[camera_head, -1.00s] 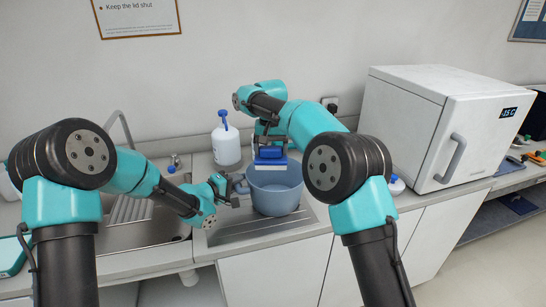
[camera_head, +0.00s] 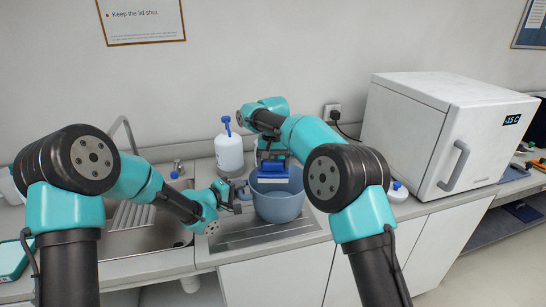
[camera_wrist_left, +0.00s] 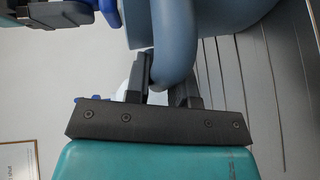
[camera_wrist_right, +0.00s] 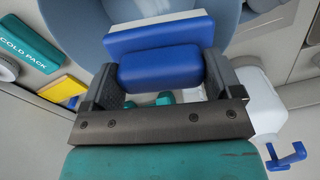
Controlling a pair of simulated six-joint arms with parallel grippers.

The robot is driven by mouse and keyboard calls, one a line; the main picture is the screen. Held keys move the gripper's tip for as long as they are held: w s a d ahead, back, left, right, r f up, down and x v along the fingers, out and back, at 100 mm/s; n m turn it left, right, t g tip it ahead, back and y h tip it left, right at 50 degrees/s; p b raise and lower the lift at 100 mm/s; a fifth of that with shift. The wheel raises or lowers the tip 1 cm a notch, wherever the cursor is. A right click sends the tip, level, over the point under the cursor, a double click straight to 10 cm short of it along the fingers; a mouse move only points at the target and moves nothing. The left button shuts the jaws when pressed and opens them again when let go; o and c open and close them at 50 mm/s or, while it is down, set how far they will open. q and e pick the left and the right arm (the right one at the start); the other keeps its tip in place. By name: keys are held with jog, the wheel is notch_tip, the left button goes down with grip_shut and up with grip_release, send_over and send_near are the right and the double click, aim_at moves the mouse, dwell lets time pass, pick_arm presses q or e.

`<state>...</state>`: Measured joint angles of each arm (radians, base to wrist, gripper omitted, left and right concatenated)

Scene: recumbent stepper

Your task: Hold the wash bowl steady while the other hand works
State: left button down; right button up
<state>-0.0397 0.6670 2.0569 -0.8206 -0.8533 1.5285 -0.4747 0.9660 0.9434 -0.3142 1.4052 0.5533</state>
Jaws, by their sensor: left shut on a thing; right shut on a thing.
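The blue-grey wash bowl (camera_head: 279,208) stands upright on the ribbed drainboard beside the sink. My left gripper (camera_head: 239,193) is shut on the bowl's side handle; in the left wrist view the handle (camera_wrist_left: 174,58) passes between its fingers. My right gripper (camera_wrist_right: 160,85) is shut on a scrubber, a blue block with a white pad (camera_wrist_right: 160,34). In the head view the scrubber (camera_head: 272,174) is at the bowl's opening, its pad below the far rim. I cannot tell whether the pad touches the bowl.
A white bottle with a blue top (camera_head: 228,150) stands behind the bowl, left of my right forearm. The sink (camera_head: 145,238) lies to the left. A white freezer box (camera_head: 425,140) stands to the right. A teal cold pack (camera_wrist_right: 28,45) and a yellow item (camera_wrist_right: 63,90) show in the right wrist view.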

notch_tip(320, 180, down, 9)
jog(key=shift+f, duration=0.1)
jog(key=shift+s+d, duration=0.6)
jog(key=shift+d, duration=0.25)
jog(key=shift+s+d+f, duration=0.2)
jog(key=shift+s+d, duration=0.6)
jog(key=shift+d, duration=0.25)
jog(key=shift+f, duration=0.7)
dwell(0.9)
jog(key=shift+w, duration=0.1)
jog(key=shift+w+a+r, duration=0.1)
jog(key=shift+w+a, duration=0.1)
jog(key=shift+w, duration=0.5)
jog(key=shift+w+a, duration=0.2)
jog(key=shift+w, duration=0.45)
jog(key=shift+f, duration=0.25)
jog(key=shift+w+a+r, duration=0.1)
jog(key=shift+w+a, duration=0.05)
jog(key=shift+w, duration=0.15)
